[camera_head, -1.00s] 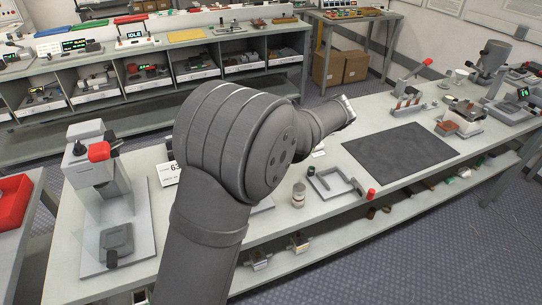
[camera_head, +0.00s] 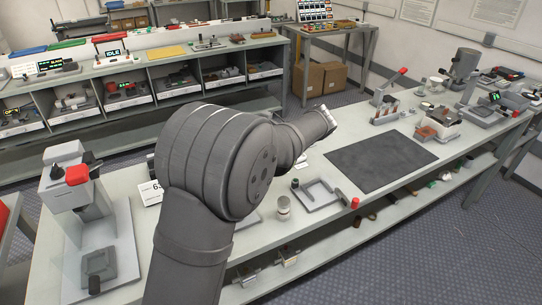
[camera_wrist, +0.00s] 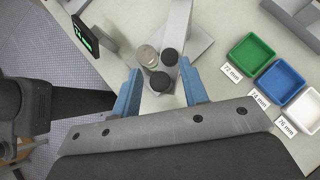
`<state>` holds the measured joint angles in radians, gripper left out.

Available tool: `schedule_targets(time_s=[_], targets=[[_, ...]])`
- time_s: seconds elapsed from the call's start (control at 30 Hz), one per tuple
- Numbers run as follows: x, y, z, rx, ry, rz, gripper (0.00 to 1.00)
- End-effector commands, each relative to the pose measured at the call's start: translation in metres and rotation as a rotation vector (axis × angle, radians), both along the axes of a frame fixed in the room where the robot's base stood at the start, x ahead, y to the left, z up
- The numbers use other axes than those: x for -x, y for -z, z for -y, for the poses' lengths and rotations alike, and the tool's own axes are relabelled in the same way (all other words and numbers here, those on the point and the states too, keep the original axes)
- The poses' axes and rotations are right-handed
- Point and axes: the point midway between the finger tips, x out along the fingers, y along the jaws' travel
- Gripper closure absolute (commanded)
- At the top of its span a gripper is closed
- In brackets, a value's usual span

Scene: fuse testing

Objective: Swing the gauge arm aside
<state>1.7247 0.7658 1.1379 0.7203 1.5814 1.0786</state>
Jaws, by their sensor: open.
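In the wrist view, a grey bar (camera_wrist: 179,25), which looks like the gauge arm, runs down from the top edge over a pale base plate (camera_wrist: 203,42). A black round knob (camera_wrist: 169,57) sits at the bar's near end, and a second black knob (camera_wrist: 160,81) lies just below it. A small glassy cylinder (camera_wrist: 147,56) stands beside the knobs. My gripper (camera_wrist: 159,84) is open, with its blue fingers on either side of the lower knob. Whether either finger touches it I cannot tell. In the head view, my arm hides the gripper.
Green (camera_wrist: 252,56), blue (camera_wrist: 280,82) and white (camera_wrist: 306,108) trays with millimetre labels stand at the right in the wrist view. A lit display (camera_wrist: 82,36) is at upper left. In the head view, a dark mat (camera_head: 380,164) lies bare on the bench.

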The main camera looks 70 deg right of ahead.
Motion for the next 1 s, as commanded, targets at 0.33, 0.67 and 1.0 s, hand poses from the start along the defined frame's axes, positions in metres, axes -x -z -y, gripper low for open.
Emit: schedule_targets(time_s=[0.33,0.67,1.0], targets=[[0.048,-0.048,0.011,0.004,0.004,0.000,0.60],[0.100,-0.101,0.022,0.004,0.004,-0.001,0.60],[0.118,-0.121,0.026,0.001,0.001,-0.001,0.60]])
